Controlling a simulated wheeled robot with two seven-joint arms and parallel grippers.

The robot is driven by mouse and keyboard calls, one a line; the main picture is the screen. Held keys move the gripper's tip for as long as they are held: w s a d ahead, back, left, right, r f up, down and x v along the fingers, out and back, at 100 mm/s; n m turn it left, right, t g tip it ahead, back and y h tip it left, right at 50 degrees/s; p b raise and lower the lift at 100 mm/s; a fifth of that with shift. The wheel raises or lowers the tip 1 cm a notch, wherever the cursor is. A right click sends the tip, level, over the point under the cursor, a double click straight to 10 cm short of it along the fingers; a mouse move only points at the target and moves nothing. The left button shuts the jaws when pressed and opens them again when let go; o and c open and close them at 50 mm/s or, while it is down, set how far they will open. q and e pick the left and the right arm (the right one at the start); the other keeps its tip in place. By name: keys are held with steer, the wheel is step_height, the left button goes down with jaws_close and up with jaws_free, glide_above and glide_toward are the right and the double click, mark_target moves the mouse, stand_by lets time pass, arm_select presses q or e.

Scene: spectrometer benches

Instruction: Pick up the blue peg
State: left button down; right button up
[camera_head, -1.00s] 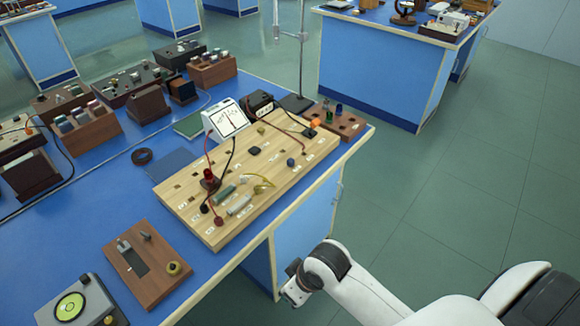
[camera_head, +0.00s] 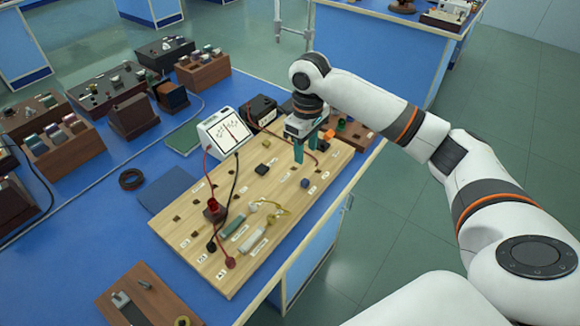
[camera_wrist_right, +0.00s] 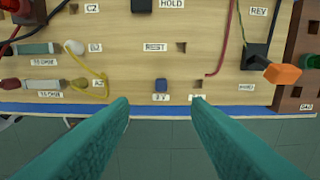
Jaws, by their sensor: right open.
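The blue peg (camera_wrist_right: 161,86) stands in the pale wooden board (camera_wrist_right: 130,65) beside the 3 V label, near the board's edge, in the right wrist view. My right gripper (camera_wrist_right: 160,101) is open and empty. Its two teal fingers point towards the board, with the peg centred between their lines, just past the tips in the picture. My left gripper is not in view.
Red and yellow leads (camera_wrist_right: 88,66) and a grey cylinder (camera_wrist_right: 43,85) lie to the left. A white meter (camera_head: 222,132) stands behind the board, near a black box (camera_head: 262,108).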

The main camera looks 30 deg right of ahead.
mark_target(307, 181)
steer(key=f, duration=0.1)
steer(key=s+f, duration=0.1)
steer(key=f, duration=0.1)
steer(key=shift+s+d, duration=0.1)
steer(key=shift+d, duration=0.1)
steer(key=shift+w+f+p, duration=0.2)
steer(key=shift+f+p, duration=0.1)
steer(key=shift+f, duration=0.85)
steer(key=shift+w+f, duration=0.1)
steer(key=shift+f, duration=0.2)
steer(key=shift+f+p, duration=0.3)
steer(key=shift+f, duration=0.65)
step_height(307, 181, down, 2)
steer(key=shift+f, duration=0.45)
steer(key=shift+c, duration=0.4)
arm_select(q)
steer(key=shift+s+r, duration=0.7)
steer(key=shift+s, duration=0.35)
arm_select(e)
jaws_close()
